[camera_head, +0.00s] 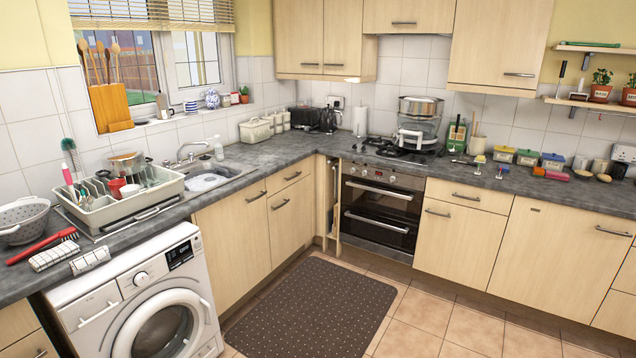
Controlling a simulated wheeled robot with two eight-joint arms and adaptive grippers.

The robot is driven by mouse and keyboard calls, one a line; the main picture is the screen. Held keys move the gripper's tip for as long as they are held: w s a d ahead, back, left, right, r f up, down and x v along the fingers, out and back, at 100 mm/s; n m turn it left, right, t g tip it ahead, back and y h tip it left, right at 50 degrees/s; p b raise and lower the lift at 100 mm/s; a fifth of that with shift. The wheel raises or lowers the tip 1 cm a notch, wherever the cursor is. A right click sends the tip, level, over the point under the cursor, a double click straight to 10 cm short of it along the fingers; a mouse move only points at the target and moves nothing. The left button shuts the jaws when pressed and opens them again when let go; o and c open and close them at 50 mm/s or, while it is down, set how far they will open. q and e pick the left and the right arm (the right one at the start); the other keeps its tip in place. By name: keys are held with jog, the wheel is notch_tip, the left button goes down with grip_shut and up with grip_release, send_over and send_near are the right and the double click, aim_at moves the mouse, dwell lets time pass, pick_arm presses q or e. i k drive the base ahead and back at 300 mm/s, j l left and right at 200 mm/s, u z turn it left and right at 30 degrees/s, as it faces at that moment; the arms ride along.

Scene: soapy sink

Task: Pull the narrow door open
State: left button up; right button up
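The narrow door (333,205) is a tall, slim pale-wood front below the worktop, in the inner corner between the sink-side cupboards and the oven. It is small in the view and seen at a slant. A thin handle seems to run near its upper part. Neither of my grippers shows in the head view, so nothing of mine is seen touching the door.
The oven (381,213) stands just right of the narrow door, and a sink-side cupboard door (233,242) is to its left. A dark dotted mat (312,310) lies on the tiled floor in front. A washing machine (140,300) stands at the left.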

aim_at(343, 22)
jog(key=i+l+z, duration=0.15)
jog(key=i, duration=1)
jog(key=i+l+z, duration=0.15)
jog(key=i, duration=1.05)
